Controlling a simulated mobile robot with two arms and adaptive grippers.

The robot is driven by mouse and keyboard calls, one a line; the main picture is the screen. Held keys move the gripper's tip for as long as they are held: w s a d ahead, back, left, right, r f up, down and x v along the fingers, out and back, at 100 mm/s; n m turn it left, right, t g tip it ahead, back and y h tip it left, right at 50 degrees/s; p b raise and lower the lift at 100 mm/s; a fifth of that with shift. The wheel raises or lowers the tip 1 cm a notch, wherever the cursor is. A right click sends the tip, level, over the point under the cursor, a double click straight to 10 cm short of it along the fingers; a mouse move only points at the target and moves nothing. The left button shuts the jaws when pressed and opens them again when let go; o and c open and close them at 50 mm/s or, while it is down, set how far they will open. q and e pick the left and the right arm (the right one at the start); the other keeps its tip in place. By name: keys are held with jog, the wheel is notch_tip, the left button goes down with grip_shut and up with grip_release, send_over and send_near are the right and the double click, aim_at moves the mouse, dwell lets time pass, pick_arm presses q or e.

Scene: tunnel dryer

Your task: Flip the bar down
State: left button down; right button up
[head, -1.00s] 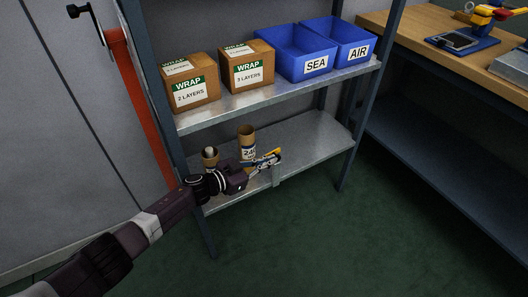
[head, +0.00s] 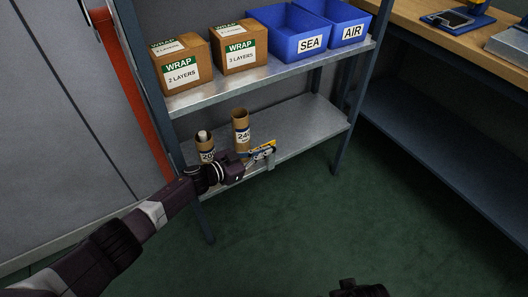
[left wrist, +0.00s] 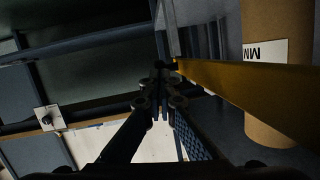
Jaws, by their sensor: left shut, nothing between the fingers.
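A yellow bar (left wrist: 245,92) runs from the middle to the right edge in the left wrist view. In the head view a small yellow and blue piece (head: 264,146) shows at the front of the lower shelf, by a grey bracket. My left gripper (head: 257,161) is shut and empty at this piece.
Two cardboard tubes stand on the lower shelf (head: 295,125), one (head: 241,130) behind the gripper, one (head: 204,148) left of it. WRAP boxes (head: 182,68) and blue bins (head: 290,35) fill the upper shelf. A red post (head: 128,85) stands left. Green floor is clear in front.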

pick_arm(q)
jog(key=shift+s+r, duration=0.1)
jog(key=shift+s, duration=0.05)
jog(key=v, duration=1.1)
jog(key=shift+s+a, duration=0.15)
jog(key=shift+a, duration=0.25)
